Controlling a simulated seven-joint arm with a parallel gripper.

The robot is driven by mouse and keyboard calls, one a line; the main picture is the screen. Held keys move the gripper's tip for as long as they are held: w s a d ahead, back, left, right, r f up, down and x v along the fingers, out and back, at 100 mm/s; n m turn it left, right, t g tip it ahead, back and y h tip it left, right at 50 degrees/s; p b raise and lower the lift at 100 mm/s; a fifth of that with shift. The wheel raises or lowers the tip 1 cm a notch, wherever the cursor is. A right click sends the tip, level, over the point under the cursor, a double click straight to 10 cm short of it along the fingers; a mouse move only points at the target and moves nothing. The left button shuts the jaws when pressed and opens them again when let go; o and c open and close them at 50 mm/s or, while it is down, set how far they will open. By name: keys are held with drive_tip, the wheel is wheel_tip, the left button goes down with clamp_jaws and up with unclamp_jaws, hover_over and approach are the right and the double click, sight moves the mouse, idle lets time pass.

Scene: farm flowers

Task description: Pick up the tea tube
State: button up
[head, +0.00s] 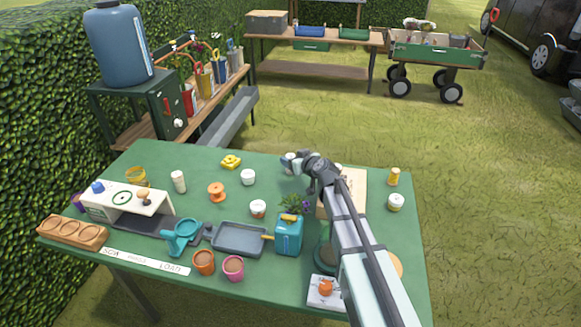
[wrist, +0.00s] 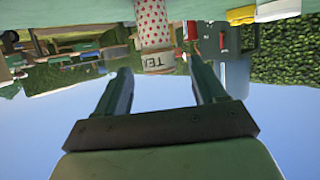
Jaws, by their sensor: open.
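The tea tube (wrist: 152,25) shows in the upside-down wrist view as a white cylinder with red dots and a pale band lettered TEA. It appears upright on the green table. My gripper (wrist: 160,72) is open and empty; its two fingers frame the tube from either side in the picture. I cannot tell how far the tube reaches between them. In the head view my gripper (head: 296,163) is low over the back middle of the table. A pale shape there may be the tube, but the gripper and arm hide most of it.
A yellow item (head: 231,161) and a white jar (head: 248,176) stand left of my gripper. A purple plant (head: 295,204) and teal can (head: 289,236) stand in front. The table's back edge is near.

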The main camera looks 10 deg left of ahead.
sight(288, 157)
drive_tip(key=shift+f, duration=0.4)
drive_tip(key=x, duration=0.5)
drive_tip(key=shift+c, duration=0.5)
drive_tip(key=c, duration=1)
drive_tip(key=shift+r, duration=0.1)
